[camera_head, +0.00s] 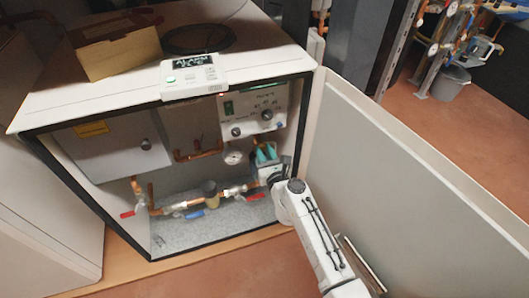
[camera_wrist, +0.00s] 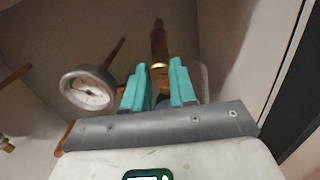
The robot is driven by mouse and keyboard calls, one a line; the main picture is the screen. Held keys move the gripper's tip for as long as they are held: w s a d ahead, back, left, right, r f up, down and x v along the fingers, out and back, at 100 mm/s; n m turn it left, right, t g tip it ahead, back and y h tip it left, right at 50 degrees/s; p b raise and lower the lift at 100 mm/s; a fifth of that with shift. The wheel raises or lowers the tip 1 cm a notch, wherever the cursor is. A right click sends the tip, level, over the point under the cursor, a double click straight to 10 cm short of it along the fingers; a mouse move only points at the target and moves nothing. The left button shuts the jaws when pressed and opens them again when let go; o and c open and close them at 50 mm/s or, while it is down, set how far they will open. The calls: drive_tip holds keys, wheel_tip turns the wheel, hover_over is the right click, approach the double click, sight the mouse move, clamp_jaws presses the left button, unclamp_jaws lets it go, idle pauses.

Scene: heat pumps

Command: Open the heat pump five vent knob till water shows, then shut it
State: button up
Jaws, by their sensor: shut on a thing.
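The heat pump cabinet (camera_head: 75,108) stands open, with pipes and valves inside. My gripper (camera_head: 265,153) reaches into its right side, below the control panel. In the wrist view, the two teal fingers of my gripper (camera_wrist: 160,88) are shut on the vent knob, which is mostly hidden between them. A brass fitting (camera_wrist: 159,69) on an upright copper pipe shows just beyond the fingertips. I see no water at the fitting in either view.
A round pressure gauge (camera_wrist: 88,88) sits close left of my fingers. The open door panel (camera_head: 400,190) stands right of my arm. A display reading ALARM (camera_head: 194,78) and a cardboard box (camera_head: 115,48) are on top.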

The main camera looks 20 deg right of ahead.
drive_tip(key=shift+n, duration=0.3)
clamp_jaws()
drive_tip(key=n, duration=0.4)
drive_tip(key=shift+n, duration=0.3)
drive_tip(key=n, duration=1.6)
drive_tip(key=shift+p, duration=0.35)
drive_tip(key=o, duration=0.9)
unclamp_jaws()
drive_tip(key=shift+o, duration=0.2)
drive_tip(key=shift+s, duration=0.1)
